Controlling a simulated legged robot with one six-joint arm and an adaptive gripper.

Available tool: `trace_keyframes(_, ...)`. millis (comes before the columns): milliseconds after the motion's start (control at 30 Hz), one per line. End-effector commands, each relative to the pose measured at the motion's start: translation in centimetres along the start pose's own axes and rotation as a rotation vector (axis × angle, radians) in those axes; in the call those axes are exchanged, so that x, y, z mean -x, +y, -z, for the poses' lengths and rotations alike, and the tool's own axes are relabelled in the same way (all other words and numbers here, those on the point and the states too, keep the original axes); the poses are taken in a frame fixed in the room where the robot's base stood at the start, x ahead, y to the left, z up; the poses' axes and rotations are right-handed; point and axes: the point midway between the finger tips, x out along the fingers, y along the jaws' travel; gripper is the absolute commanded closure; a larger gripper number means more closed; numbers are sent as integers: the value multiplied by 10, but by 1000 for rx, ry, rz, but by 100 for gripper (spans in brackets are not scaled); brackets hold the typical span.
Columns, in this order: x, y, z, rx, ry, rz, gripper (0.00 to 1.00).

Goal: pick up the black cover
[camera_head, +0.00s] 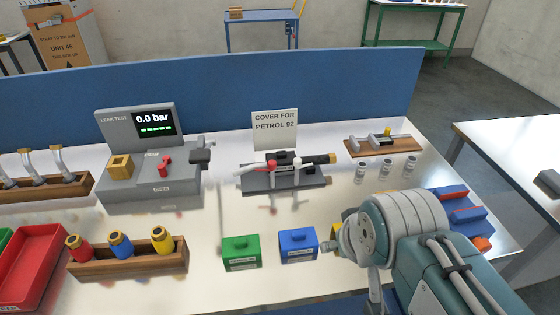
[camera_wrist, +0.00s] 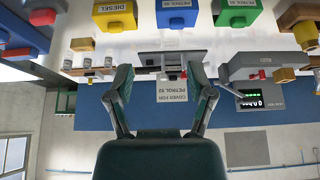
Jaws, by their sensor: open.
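I cannot surely pick out the black cover. A black block (camera_head: 549,181) sits on the right-hand table at the right edge of the head view, and I cannot tell whether it is a cover. A green cover (camera_head: 241,251) and a blue cover (camera_head: 298,244) stand on the main table. The wrist view, upside down, also shows a yellow cover (camera_wrist: 115,15) labelled DIESEL. My gripper (camera_wrist: 160,80) is open with nothing between its fingers. In the head view my arm hides part of the table right of the blue cover.
A dark fixture (camera_head: 283,178) stands before a sign (camera_head: 275,130) reading COVER FOR PETROL 92. A grey leak tester (camera_head: 152,180) stands left. A wooden rack (camera_head: 130,266) holds coloured nozzles beside a red tray (camera_head: 32,265). A blue partition (camera_head: 240,92) closes the back.

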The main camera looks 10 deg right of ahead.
Motion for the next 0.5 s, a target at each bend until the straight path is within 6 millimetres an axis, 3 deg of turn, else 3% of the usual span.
trace_keyframes(133,0,0,0,0,0,0,31)
trace_keyframes(167,0,0,0,0,0,0,18)
trace_keyframes(200,0,0,1,0,-1,0,11)
trace_keyframes(367,4,-1,20,0,-19,1,11)
trace_keyframes(500,9,-2,51,0,-52,3,11)
